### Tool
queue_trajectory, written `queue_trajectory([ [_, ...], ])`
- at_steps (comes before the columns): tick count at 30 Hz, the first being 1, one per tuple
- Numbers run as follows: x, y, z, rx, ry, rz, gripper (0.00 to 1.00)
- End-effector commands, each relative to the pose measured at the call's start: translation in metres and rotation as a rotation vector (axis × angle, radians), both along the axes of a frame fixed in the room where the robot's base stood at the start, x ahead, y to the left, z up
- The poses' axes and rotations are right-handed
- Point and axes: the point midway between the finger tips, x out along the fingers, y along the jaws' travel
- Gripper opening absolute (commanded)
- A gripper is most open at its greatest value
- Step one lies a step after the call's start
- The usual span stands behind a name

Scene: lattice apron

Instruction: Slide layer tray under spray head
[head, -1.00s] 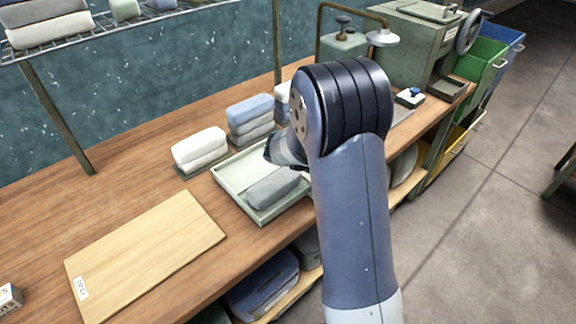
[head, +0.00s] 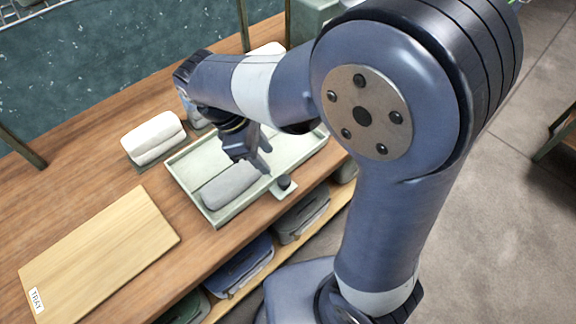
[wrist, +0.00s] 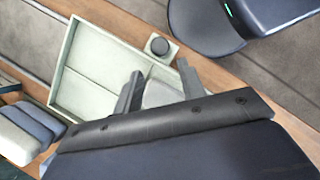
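The layer tray (head: 297,152), shallow and pale green, lies on the wooden bench with a grey folded layer (head: 230,188) at its left end. A tab with a dark knob (head: 284,182) sticks out from its front side. In the wrist view the tray (wrist: 95,70) and knob (wrist: 158,46) show clearly. My gripper (head: 256,160) is above the tray near the grey layer, pointing down. In the wrist view its two fingers (wrist: 160,88) are spread, with part of the layer visible between them and nothing clearly held. The spray head is hidden behind my arm.
A pale wooden board (head: 100,255) with a label lies left of the tray. A white folded stack (head: 154,138) stands behind the tray's left end, with a blue one partly hidden beside it. Folded items fill a shelf (head: 245,265) below the bench.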

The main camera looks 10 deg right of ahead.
Motion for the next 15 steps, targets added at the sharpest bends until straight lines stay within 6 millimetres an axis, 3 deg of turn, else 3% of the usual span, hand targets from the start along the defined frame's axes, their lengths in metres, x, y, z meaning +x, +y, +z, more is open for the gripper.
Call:
queue_trajectory([
  [9,-0.005,-0.024,-0.057,-0.005,0.005,-0.002,0.39],
  [15,-0.006,-0.034,-0.080,-0.005,0.001,-0.001,0.39],
])
